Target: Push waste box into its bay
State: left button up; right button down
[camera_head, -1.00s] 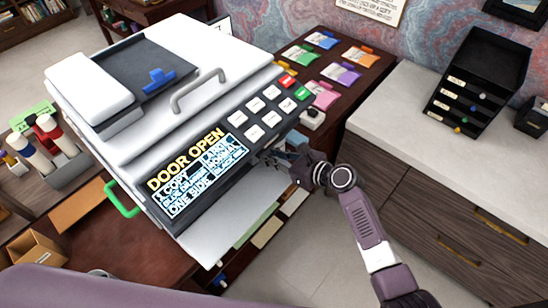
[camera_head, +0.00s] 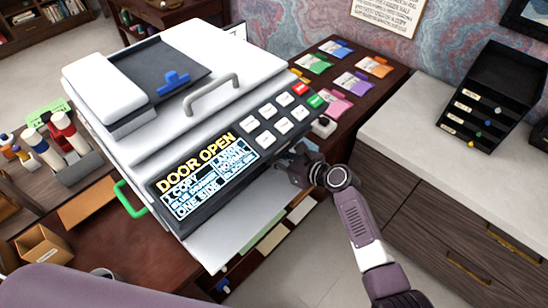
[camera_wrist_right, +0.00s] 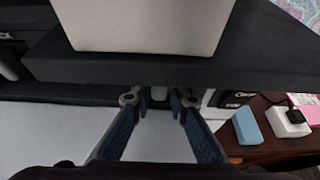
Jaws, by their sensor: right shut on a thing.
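The copier (camera_head: 150,130) stands on the dark wood desk, and its panel (camera_head: 195,148) reads DOOR OPEN. My right gripper (camera_head: 285,160) is at the copier's front, under the right part of the panel. My left gripper is out of view.
A green lever (camera_head: 130,198) sticks out at the copier's left. Bottles (camera_head: 62,132) and a small cardboard box (camera_head: 42,245) are at the left. Colored packets (camera_head: 337,104) lie behind at the right. A blue block (camera_wrist_right: 246,127) and a white block (camera_wrist_right: 288,121) sit right of my gripper.

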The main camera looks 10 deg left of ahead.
jog(key=shift+w+a+b, duration=0.35)
jog(key=shift+w+a, duration=0.45)
jog(key=shift+a, duration=0.35)
jog(key=c, duration=1.8)
grip_release()
jog(key=shift+o, duration=0.2)
jog(key=v, duration=1.2)
